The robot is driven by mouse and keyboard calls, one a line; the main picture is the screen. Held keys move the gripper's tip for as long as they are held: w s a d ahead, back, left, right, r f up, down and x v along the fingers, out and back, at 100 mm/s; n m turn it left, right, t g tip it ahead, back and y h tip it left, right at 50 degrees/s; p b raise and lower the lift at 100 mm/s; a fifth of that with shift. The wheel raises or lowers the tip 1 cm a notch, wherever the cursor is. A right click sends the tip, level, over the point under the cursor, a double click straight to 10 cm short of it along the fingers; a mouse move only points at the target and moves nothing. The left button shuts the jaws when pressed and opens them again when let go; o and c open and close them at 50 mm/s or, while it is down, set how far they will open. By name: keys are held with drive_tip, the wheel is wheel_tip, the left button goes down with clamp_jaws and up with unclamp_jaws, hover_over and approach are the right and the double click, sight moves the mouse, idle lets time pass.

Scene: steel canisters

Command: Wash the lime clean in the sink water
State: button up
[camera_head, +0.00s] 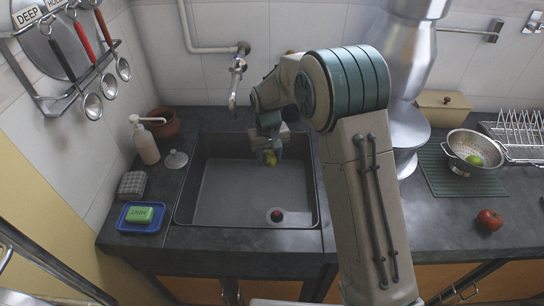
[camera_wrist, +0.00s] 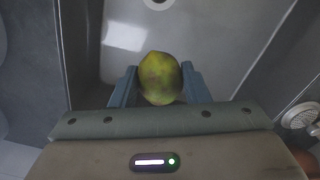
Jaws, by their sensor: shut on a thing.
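The lime (camera_wrist: 160,78) is yellow-green with brownish smudges over its skin. My gripper (camera_wrist: 160,86) is shut on it, with one blue-grey finger on each side. In the head view, the lime (camera_head: 270,158) shows small and yellowish below my gripper (camera_head: 268,154), inside the outline of the sink near its back right. The sink (camera_head: 184,205) is a dark-rimmed rectangular basin with a grey floor. I cannot tell from the frames whether water stands in it. The tap (camera_head: 236,85) comes from the wall behind the sink; no stream shows.
A metal colander (camera_head: 460,142) with a green fruit (camera_head: 475,160) stands on a green mat (camera_head: 437,175) at right. A tomato-like red fruit (camera_head: 490,219) lies nearer. A soap bottle (camera_head: 145,143), a scrubber (camera_head: 132,185) and a green soap bar (camera_head: 139,214) stand left of the sink.

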drive_tip(key=shift+a+f+b, duration=0.1)
drive_tip(key=shift+f+b, duration=5.3)
drive_tip(key=shift+f, duration=3.85)
drive_tip(key=shift+r, duration=0.1)
drive_tip(key=shift+r+p, duration=5.45)
drive_tip(key=shift+r, duration=3.55)
drive_tip(key=shift+r, duration=0.1)
